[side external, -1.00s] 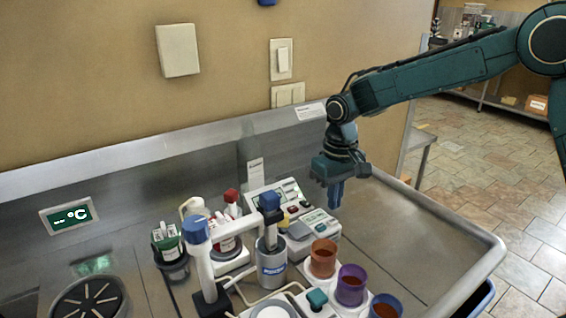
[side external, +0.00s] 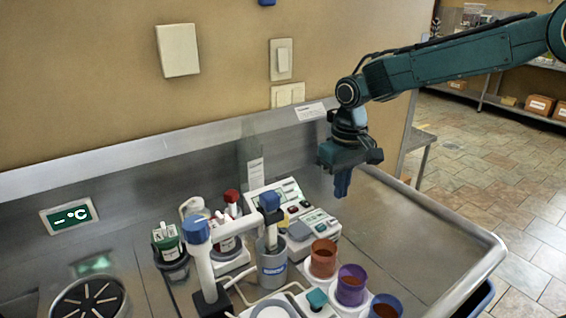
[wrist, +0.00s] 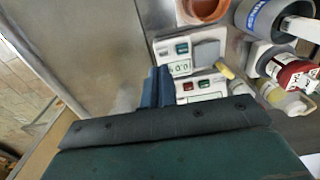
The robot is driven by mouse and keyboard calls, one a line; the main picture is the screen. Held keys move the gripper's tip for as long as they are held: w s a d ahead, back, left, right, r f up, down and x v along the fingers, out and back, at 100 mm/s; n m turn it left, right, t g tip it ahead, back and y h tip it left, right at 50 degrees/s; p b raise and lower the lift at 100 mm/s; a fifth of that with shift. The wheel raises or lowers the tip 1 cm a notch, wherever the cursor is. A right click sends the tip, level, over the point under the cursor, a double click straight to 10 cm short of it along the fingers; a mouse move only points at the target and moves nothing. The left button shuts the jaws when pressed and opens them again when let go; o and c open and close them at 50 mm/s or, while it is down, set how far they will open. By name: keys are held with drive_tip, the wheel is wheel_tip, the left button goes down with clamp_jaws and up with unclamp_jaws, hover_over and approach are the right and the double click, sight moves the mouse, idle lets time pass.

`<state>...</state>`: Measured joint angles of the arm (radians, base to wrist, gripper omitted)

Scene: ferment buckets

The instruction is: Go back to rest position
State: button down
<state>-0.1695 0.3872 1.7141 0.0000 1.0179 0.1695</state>
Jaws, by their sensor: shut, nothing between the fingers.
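My gripper (side external: 342,184) hangs above the right part of the steel sink top in the side view, pointing down. Its blue fingers are together with nothing between them. The fingers also show in the wrist view (wrist: 157,88), beside a white control device (wrist: 190,65). In the side view this device (side external: 318,222), with buttons and a small screen, stands below and to the left of my gripper. My gripper is clear of everything around it.
Orange (side external: 323,257), purple (side external: 351,285) and blue (side external: 385,306) cups stand at the front. A grey canister (side external: 271,262) stands under a white pipe frame with blue caps (side external: 197,231). Red-capped (side external: 231,197) and green (side external: 167,241) bottles stand left. The steel surface at right (side external: 420,235) is bare.

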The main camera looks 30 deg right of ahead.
drive_tip(key=s+d+r+t, duration=0.3)
drive_tip(key=s+d+r, duration=0.2)
drive_tip(key=s+r, duration=0.65)
drive_tip(key=s+d+f+t, duration=0.1)
drive_tip(key=s, duration=0.6)
drive_tip(key=s+d+f+t, duration=0.1)
drive_tip(key=s, duration=0.7)
drive_tip(key=shift+s+d+f, duration=0.25)
drive_tip(key=shift+d+f, duration=0.05)
drive_tip(key=shift+d, duration=0.05)
